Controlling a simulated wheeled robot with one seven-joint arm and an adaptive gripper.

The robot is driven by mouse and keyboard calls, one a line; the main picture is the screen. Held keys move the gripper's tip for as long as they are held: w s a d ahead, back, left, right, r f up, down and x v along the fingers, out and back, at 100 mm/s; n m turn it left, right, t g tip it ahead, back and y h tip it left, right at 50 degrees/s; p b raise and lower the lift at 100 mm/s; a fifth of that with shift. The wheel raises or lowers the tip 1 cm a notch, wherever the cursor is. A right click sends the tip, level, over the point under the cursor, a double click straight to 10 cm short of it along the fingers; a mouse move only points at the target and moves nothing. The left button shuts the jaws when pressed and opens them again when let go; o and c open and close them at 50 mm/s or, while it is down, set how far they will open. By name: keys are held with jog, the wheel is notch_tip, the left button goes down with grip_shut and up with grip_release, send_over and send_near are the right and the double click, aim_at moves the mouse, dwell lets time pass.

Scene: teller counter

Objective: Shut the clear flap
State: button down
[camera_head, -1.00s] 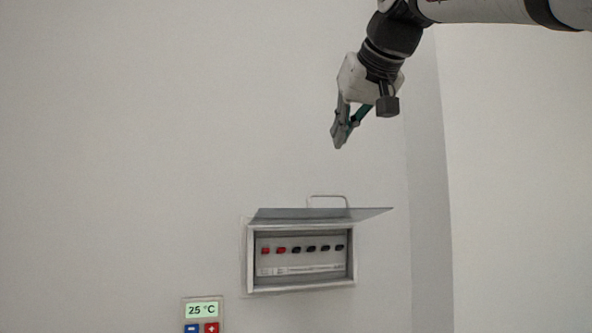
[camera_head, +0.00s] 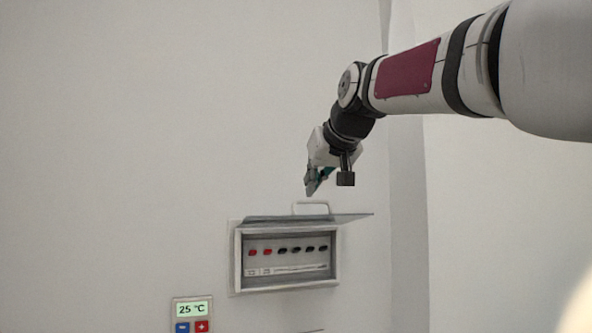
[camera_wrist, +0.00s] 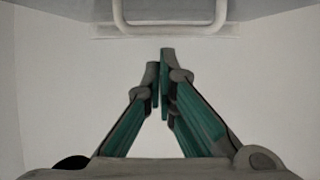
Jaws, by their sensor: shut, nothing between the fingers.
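The clear flap (camera_head: 345,218) of the wall box stands raised, sticking out roughly level from the top of the grey box frame (camera_head: 236,262). A light handle (camera_head: 311,203) shows at the flap; in the wrist view a handle bar (camera_wrist: 170,25) crosses the top of the picture. My gripper (camera_head: 309,192) is shut and empty, just above the flap and handle in the head view. In the wrist view my fingertips (camera_wrist: 160,58) meet just below the handle bar, with a gap in the picture. I cannot tell whether they touch anything.
Inside the box is a row of red and black switches (camera_head: 288,250). A thermostat panel (camera_head: 192,311) reading 25 °C is on the wall at lower left.

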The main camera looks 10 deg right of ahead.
jog(key=shift+s+f, duration=0.25)
dwell(0.4)
